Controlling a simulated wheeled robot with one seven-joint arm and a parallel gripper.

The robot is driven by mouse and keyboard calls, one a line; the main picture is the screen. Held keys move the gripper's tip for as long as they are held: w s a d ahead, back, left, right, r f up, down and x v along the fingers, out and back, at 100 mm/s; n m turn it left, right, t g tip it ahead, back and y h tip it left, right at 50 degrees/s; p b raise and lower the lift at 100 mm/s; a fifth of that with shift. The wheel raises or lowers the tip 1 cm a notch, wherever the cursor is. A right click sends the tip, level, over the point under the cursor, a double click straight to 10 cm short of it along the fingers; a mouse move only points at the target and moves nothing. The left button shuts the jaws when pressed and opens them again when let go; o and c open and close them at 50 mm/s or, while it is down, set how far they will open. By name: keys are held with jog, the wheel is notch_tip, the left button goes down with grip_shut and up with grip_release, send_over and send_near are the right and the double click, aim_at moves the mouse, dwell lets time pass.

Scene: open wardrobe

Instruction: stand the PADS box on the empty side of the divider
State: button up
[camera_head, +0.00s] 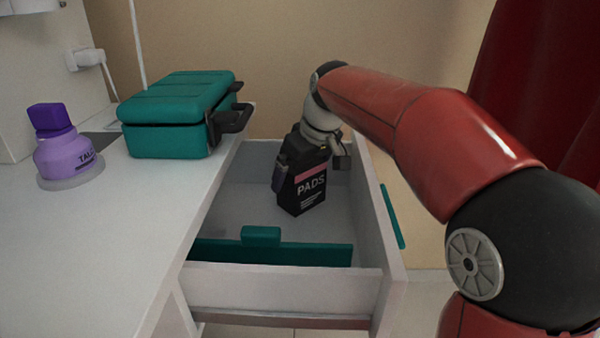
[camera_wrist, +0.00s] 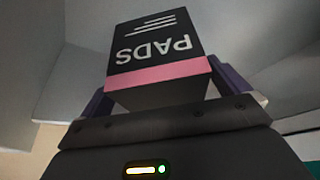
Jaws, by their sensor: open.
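The PADS box (camera_head: 307,187), black with a pink band, is upright with a slight lean inside the open drawer, on the far side of the teal divider (camera_head: 275,253). It looks to be at the drawer floor, but its contact there is hard to judge. My gripper (camera_head: 291,168) is at the box's upper part from above, with its jaws open. In the wrist view, the box (camera_wrist: 155,48) lies between the two purple-grey fingers (camera_wrist: 165,97), its lettering upside down. The strip of drawer in front of the divider is mostly hidden by the divider.
The drawer's right wall (camera_head: 372,215) and front panel (camera_head: 285,287) enclose the space. A teal case (camera_head: 178,112) with a dark handle overhangs near the drawer's left edge. A purple bottle (camera_head: 66,148) stands on the white counter (camera_head: 105,235). Drawer floor left of the box is clear.

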jog(key=p+v, duration=0.2)
jog(key=v, duration=0.9)
